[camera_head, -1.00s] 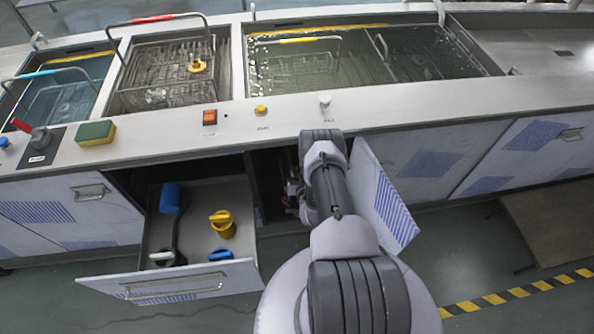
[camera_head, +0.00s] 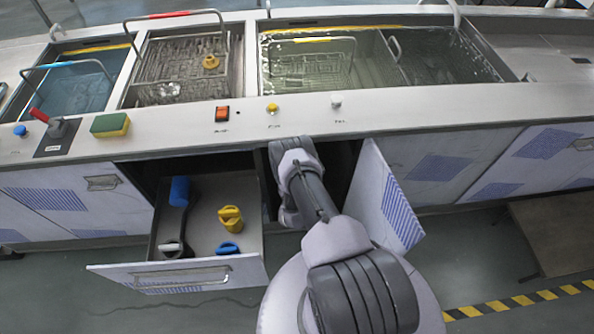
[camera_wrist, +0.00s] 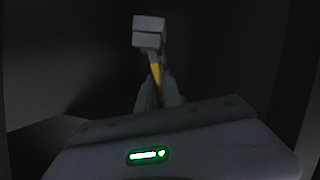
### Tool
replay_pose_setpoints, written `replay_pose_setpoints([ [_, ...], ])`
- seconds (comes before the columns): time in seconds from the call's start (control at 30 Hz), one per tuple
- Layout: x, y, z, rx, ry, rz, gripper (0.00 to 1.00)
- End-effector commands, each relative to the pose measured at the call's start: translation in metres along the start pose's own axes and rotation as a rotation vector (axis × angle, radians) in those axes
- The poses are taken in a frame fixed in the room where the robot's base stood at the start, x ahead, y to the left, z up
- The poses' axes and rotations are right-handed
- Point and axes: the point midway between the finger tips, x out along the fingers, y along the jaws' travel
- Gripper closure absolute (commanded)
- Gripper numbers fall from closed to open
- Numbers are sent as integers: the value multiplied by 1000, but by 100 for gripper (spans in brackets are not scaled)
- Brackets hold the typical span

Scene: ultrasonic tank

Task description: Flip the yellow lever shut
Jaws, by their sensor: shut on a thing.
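The yellow lever (camera_wrist: 156,74) shows in the wrist view as a narrow, slightly tilted strip running up from between my fingers to a pale grey block (camera_wrist: 149,31). My gripper (camera_wrist: 158,90) is shut on the lever inside a dark cabinet. The lever's lower part is hidden between the fingers. In the head view my arm reaches into the open cabinet under the counter, and the lever and my gripper are out of sight there.
The open cabinet door (camera_head: 390,200) stands just right of my arm. A pulled-out drawer (camera_head: 215,275) on the left holds a yellow object (camera_head: 231,218) and blue-ended items. The counter edge (camera_head: 230,143) runs above my arm. The cabinet interior is dark and narrow.

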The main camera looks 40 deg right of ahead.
Motion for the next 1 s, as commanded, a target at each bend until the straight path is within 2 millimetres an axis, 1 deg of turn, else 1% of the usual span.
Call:
replay_pose_setpoints([
  [0.03,-1,-1,2,-6,-4,1,100],
  [0.47,-1,-1,2,-15,-5,4,100],
  [0.5,-1,-1,2,-15,-5,4,86],
  [0.6,-1,-1,2,-14,-4,4,68],
  [0.87,0,-1,1,-13,-2,5,68],
  [0.93,-3,-1,0,-14,-2,5,68],
  [1.0,-11,-1,-2,-14,-2,4,68],
])
